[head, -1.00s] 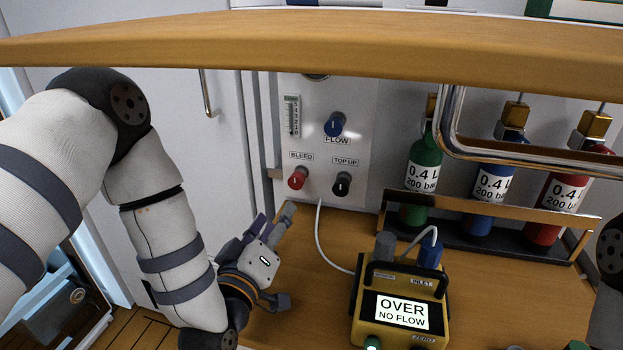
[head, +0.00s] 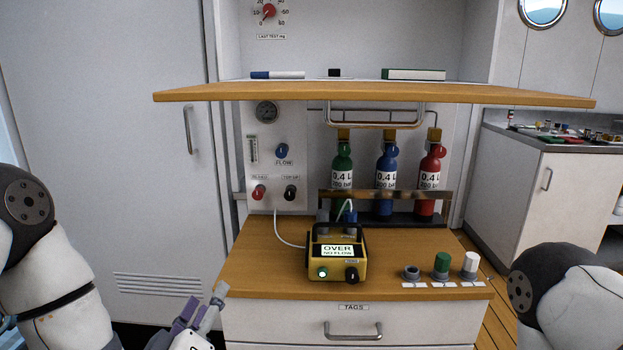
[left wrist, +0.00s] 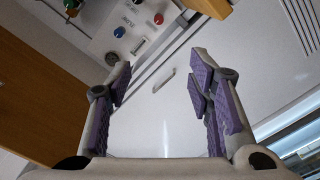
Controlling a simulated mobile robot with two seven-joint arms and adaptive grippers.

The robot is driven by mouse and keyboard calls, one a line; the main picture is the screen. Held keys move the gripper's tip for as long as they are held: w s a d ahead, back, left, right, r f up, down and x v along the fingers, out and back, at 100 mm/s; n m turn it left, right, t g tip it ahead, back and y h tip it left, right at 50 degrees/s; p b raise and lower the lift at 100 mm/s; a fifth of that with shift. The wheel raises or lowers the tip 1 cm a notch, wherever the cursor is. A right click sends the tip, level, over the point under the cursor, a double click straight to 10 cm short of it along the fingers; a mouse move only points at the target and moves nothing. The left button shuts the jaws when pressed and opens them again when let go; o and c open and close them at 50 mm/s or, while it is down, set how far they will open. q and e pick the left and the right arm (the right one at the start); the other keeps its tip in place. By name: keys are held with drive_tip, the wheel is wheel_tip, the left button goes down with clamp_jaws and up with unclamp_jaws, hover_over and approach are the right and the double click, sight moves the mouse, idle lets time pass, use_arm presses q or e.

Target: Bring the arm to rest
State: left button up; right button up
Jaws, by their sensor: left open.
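My left gripper (head: 203,308) is at the lower left of the head view, in front of the bench's left front corner and apart from it. In the left wrist view its two purple-padded fingers (left wrist: 160,85) stand wide apart with nothing between them. The white cabinet door shows beyond them. My left arm comes in at the left edge of the head view. My right arm (head: 565,300) shows at the lower right, but its gripper is out of view.
The wooden bench (head: 260,265) holds a yellow meter (head: 323,272) reading "OVER NO FLOW". A fill panel (head: 270,150) with knobs and several bottles stand behind. A wooden shelf (head: 370,93) overhangs them. A drawer (head: 300,330) is below. The space before the white door (head: 110,150) is free.

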use_arm(q)
drive_tip(key=s+f+m+g, duration=0.2)
drive_tip(key=s+f+g, duration=0.4)
drive_tip(key=f, duration=0.4)
drive_tip(key=s+f+m+g, duration=0.3)
drive_tip(key=s+f+g, duration=0.1)
drive_tip(key=s+f, duration=0.5)
drive_tip(key=s+a+f+m+g, duration=0.1)
drive_tip(key=s+f+g, duration=0.1)
drive_tip(key=s, duration=0.5)
drive_tip(key=s+a+f+m+g, duration=0.1)
drive_tip(key=s+a+f+g, duration=0.1)
drive_tip(key=s+g, duration=0.2)
drive_tip(key=s+a+f+g, duration=0.2)
drive_tip(key=s+g, duration=0.1)
drive_tip(key=s, duration=0.7)
drive_tip(key=shift+s+m+y, duration=0.3)
drive_tip(key=shift+m, duration=0.1)
use_arm(e)
drive_tip(key=shift+w, duration=0.3)
use_arm(q)
drive_tip(key=shift+a, duration=0.1)
